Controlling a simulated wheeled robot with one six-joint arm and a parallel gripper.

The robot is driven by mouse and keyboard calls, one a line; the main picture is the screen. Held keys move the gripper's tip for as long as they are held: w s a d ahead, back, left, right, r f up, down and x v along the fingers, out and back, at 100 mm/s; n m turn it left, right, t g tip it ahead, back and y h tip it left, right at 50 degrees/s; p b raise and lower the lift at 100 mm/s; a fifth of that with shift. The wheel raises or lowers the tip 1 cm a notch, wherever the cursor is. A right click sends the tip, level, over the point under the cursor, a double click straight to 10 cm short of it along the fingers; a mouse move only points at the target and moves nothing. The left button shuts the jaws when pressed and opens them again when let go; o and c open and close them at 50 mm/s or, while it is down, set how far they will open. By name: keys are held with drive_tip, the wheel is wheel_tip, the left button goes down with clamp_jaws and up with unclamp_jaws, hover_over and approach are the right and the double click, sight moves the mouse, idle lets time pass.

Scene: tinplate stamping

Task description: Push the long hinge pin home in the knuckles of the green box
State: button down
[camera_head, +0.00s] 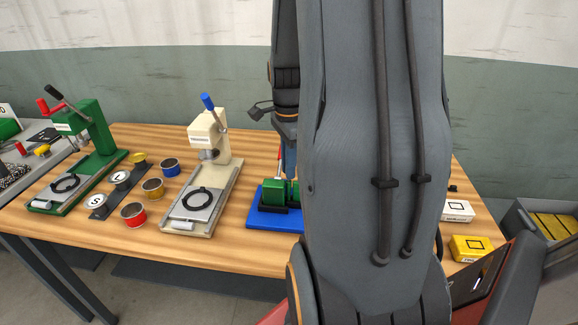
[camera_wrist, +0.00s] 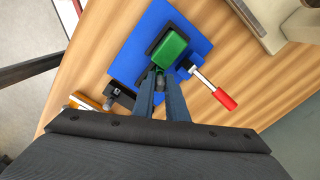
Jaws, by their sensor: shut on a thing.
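The green box (camera_wrist: 168,48) sits in a dark holder on a blue base plate (camera_wrist: 200,23). In the head view the green box (camera_head: 273,191) shows left of my arm, on the blue base plate (camera_head: 262,219). My gripper (camera_wrist: 159,76) is at the box's near edge, its blue-grey fingers close together. It is shut on a small grey piece between the fingertips, which looks like the long hinge pin (camera_wrist: 160,82). The pin's length and the knuckles are mostly hidden. In the head view my arm covers most of the gripper and part of the box.
A dark block (camera_wrist: 121,96) stands at the plate's near-left corner. A cream press (camera_head: 208,140) stands left of the plate, with tins beyond it. Yellow and white boxes (camera_head: 470,247) lie at right.

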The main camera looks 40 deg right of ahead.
wheel_tip(320, 180, up, 10)
drive_tip(key=p, duration=0.8)
drive_tip(key=shift+f, duration=0.15)
drive_tip(key=shift+f+b, duration=1.35)
drive_tip(key=shift+f, duration=1.65)
drive_tip(key=shift+f+b, duration=0.6)
drive_tip(key=shift+f, duration=1.45)
drive_tip(key=c, duration=1.7)
unclamp_jaws()
drive_tip(key=shift+r, duration=0.1)
drive_tip(key=shift+r+b, duration=1.05)
drive_tip(key=shift+r, duration=2.8)
